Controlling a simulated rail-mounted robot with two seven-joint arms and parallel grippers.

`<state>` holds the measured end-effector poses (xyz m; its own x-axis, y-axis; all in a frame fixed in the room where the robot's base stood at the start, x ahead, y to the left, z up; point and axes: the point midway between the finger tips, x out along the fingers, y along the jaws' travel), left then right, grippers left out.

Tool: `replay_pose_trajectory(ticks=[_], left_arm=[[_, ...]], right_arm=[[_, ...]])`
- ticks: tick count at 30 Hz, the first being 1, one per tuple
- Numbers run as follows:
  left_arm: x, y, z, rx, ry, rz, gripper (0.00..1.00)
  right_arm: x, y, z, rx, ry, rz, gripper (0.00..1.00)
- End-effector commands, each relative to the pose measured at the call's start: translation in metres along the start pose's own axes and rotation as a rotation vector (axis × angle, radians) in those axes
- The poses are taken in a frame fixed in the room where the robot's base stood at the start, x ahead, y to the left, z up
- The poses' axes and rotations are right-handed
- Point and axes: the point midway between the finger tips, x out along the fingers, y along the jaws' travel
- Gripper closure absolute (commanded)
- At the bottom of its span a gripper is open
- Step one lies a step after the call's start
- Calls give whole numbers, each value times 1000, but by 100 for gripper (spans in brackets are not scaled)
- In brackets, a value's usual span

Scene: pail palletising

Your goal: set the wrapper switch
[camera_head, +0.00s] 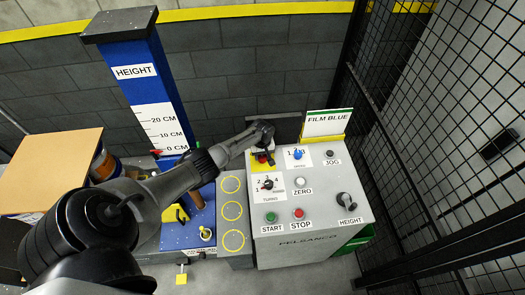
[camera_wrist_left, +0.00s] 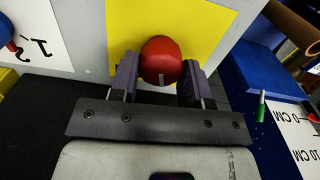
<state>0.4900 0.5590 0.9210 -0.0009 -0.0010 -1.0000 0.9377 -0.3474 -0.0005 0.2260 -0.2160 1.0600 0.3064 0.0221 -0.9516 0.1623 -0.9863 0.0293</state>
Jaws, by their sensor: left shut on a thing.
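A grey control console (camera_head: 310,215) stands at centre right. Near its top left is a red knob (camera_wrist_left: 160,62) on a yellow plate (camera_wrist_left: 205,22); in the head view the plate (camera_head: 254,163) is partly covered by my gripper. The knob has a small pale mark on its lower part in the wrist view. My left gripper (camera_head: 262,150) is at this knob, with its two dark fingers (camera_wrist_left: 160,80) on either side of it, shut on it. My right gripper does not show.
Beside the red knob are a blue knob (camera_head: 298,154), a black JOG button (camera_head: 330,153), a black TURNS knob (camera_head: 267,184) and a white ZERO button (camera_head: 300,182). START (camera_head: 271,217), STOP (camera_head: 298,213) and a HEIGHT handle (camera_head: 346,199) sit lower. Mesh fencing (camera_head: 445,110) stands right.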

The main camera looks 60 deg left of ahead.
Motion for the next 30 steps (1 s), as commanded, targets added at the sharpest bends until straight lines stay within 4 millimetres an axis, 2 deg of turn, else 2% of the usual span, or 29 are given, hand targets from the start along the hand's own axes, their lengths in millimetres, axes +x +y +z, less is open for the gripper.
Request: replay_pose_trajectory(ticks=[3,15,30], left_arm=[[-4,0,0,-104,-2,1,80],[-2,-1,0,-371,0,1,80],[-1,-2,-1,-479,1,1,81]], right_arm=[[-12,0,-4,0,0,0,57],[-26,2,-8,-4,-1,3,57],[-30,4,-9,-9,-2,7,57]])
